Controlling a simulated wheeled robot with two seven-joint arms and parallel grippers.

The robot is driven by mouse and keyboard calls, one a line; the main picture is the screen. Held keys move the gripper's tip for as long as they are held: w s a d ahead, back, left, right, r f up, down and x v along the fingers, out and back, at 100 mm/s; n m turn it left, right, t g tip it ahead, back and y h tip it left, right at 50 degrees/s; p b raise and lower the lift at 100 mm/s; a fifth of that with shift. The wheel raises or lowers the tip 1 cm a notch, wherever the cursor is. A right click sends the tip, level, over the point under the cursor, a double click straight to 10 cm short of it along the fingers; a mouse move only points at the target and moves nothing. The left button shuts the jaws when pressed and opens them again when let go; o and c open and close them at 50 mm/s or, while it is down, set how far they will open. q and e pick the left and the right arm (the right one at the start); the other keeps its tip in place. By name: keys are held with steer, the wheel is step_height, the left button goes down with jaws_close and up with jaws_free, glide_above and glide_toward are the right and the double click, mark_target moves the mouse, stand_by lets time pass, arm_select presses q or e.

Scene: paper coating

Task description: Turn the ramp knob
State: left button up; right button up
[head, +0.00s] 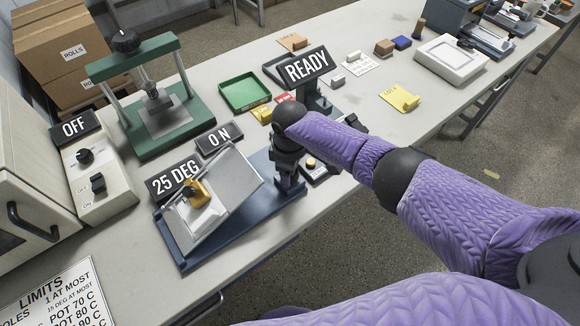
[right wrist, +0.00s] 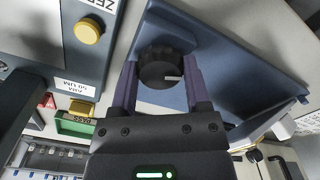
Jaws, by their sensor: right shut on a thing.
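The ramp knob (right wrist: 158,72) is round and black with a white pointer line. In the right wrist view it sits on a blue base, between the two purple fingers of my right gripper (right wrist: 162,78). The gripper is shut on it, and the pointer line points right in that view. In the head view my right gripper (head: 289,182) is at the right end of the ramp's blue base (head: 235,225) and hides the knob. The grey ramp plate (head: 228,184) is tilted, next to a sign reading 25 DEG (head: 172,183). My left gripper is not in view.
An ON sign (head: 219,138) stands behind the ramp, and a READY sign (head: 307,67) stands behind my right gripper. A green press (head: 150,110) and an OFF-signed control box (head: 100,180) are at the left. A yellow button (right wrist: 88,31) is near my gripper.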

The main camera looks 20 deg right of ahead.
stand_by(0.3)
steer(key=o, duration=1.3)
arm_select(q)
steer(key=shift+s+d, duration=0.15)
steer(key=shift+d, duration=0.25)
arm_select(e)
step_height(320, 180, up, 9)
steer(key=p, duration=0.3)
steer(key=shift+r+p, duration=0.15)
steer(key=shift+p, duration=0.25)
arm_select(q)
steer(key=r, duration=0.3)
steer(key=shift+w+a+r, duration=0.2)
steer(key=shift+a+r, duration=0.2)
arm_select(e)
steer(key=shift+r, duration=0.3)
